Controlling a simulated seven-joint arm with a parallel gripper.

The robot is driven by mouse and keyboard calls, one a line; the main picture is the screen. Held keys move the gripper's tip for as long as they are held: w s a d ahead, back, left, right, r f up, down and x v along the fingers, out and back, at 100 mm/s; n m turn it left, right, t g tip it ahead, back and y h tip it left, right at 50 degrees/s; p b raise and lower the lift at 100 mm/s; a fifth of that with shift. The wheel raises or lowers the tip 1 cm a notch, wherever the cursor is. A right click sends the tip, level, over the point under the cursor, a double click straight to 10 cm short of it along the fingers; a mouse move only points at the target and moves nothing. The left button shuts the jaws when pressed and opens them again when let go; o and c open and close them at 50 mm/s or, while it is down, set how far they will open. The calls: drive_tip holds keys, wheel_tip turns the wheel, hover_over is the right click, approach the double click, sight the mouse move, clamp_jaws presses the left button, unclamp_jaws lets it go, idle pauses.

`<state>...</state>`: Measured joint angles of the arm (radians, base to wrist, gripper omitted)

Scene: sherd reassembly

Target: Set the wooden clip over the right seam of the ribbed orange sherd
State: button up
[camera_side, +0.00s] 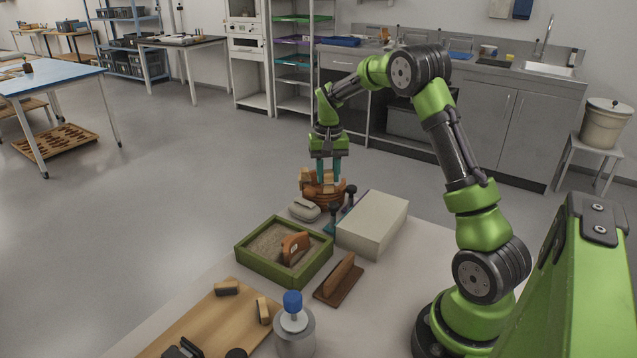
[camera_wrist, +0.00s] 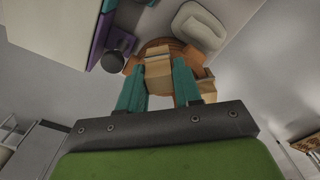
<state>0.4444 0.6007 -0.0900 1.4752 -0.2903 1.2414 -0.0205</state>
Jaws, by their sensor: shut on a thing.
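My gripper (camera_side: 328,172) points down over the orange vessel (camera_side: 322,195) at the far end of the table. Its teal fingers are shut on a wooden clip (camera_wrist: 157,72), which sits between the fingertips in the wrist view, over the vessel's rim. The orange vessel also shows in the wrist view (camera_wrist: 150,45), partly hidden behind the clip and fingers. Other pale wooden pieces (camera_side: 305,175) show at the vessel's rim. I cannot tell the ribbed sherd or its right seam apart from the rest of the vessel, nor whether the held clip touches it.
A green sand tray (camera_side: 262,272) holding an orange-brown piece (camera_side: 295,247) stands nearer the camera. A pale box (camera_side: 372,225) and dark-knobbed tools (camera_side: 337,212) are right of the vessel. A grey-white rounded object (camera_side: 304,210) is close left.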

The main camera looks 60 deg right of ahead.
drive_tip(key=shift+f, duration=0.3)
idle(0.5)
drive_tip(key=o, duration=0.8)
drive_tip(key=shift+r, duration=2.3)
